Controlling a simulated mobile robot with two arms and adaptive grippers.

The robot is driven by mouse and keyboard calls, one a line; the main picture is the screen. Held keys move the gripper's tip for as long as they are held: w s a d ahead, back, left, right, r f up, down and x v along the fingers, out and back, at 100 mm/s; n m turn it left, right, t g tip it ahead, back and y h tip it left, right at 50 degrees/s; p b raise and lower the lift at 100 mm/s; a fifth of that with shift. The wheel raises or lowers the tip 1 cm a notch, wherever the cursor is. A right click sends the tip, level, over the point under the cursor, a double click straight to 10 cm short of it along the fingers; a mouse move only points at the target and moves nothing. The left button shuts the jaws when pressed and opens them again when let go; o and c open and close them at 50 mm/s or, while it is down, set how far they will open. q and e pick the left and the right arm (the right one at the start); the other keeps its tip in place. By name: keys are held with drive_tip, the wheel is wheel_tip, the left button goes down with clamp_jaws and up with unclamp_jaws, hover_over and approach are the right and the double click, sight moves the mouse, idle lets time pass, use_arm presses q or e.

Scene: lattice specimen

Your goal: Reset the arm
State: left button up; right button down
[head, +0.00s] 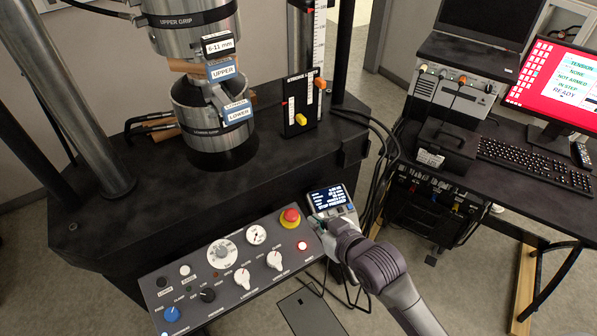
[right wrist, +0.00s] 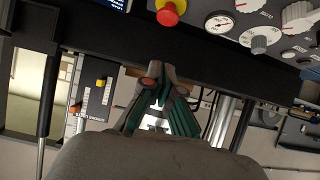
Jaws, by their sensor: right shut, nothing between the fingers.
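My right arm comes in from the lower right of the head view. Its gripper (head: 318,224) is at the right end of the control panel (head: 215,275), just below the small display box (head: 331,199). The wrist housing hides part of the fingers there. In the right wrist view the gripper (right wrist: 158,78) shows its green-sided fingers drawn together, with nothing held. I cannot tell whether the fingertips touch anything. My left gripper is not in view.
A red emergency knob (head: 290,217) stands close to the right gripper on the panel. Behind is the test machine with its lower grip (head: 215,120) and a black stroke-limit stand (head: 302,105). A desk with a keyboard (head: 535,165) and red monitor (head: 555,85) is at right.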

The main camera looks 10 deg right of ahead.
drive_tip(key=s+d+f+m+g+h, duration=0.2)
drive_tip(key=s+d+g+h, duration=0.3)
drive_tip(key=s, duration=0.6)
drive_tip(key=s+d+f+m+g, duration=0.1)
drive_tip(key=s+d+f+g, duration=0.15)
drive_tip(key=s+d, duration=0.7)
drive_tip(key=s+a+f+g+b, duration=0.1)
drive_tip(key=a+f, duration=0.1)
drive_tip(key=f, duration=1.1)
drive_tip(key=s+a+f+b, duration=0.1)
drive_tip(key=s+f, duration=0.1)
drive_tip(key=f, duration=1.1)
drive_tip(key=s+d+f+g+b, duration=0.1)
drive_tip(key=s+d+f, duration=0.1)
drive_tip(key=s+f, duration=1.3)
wheel_tip(320, 180, down, 3)
drive_tip(key=shift+s+d, duration=0.35)
drive_tip(key=shift+s, duration=0.05)
